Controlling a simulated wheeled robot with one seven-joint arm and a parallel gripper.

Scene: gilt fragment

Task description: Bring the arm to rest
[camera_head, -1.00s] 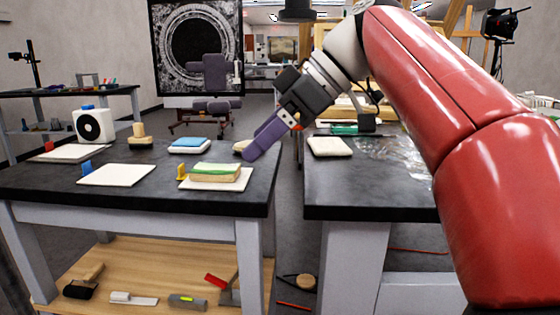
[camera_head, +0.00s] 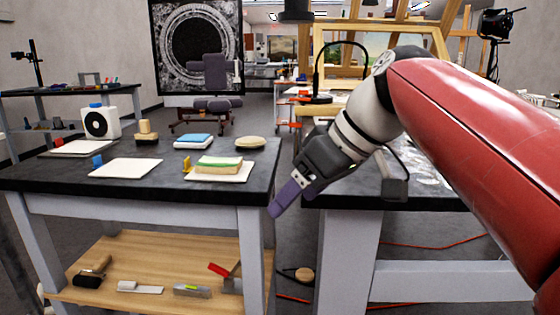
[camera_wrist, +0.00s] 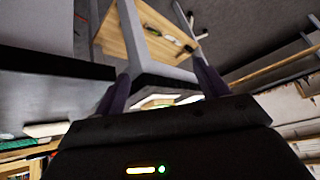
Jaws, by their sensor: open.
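My red arm reaches in from the right in the head view. My gripper (camera_head: 279,207) with purple fingers points down and left, over the gap between the two dark-topped tables, near the left table's right end. In the wrist view my gripper (camera_wrist: 165,88) shows its two purple fingers spread apart with nothing held between them. No object touches the fingers in either view.
The left table (camera_head: 60,180) bears white boards, a green-topped sponge block (camera_head: 219,165), a blue-topped block (camera_head: 194,141) and a round pale disc (camera_head: 251,143). The right table (camera_head: 330,188) stands under my arm. A lower wooden shelf (camera_head: 150,262) holds tools.

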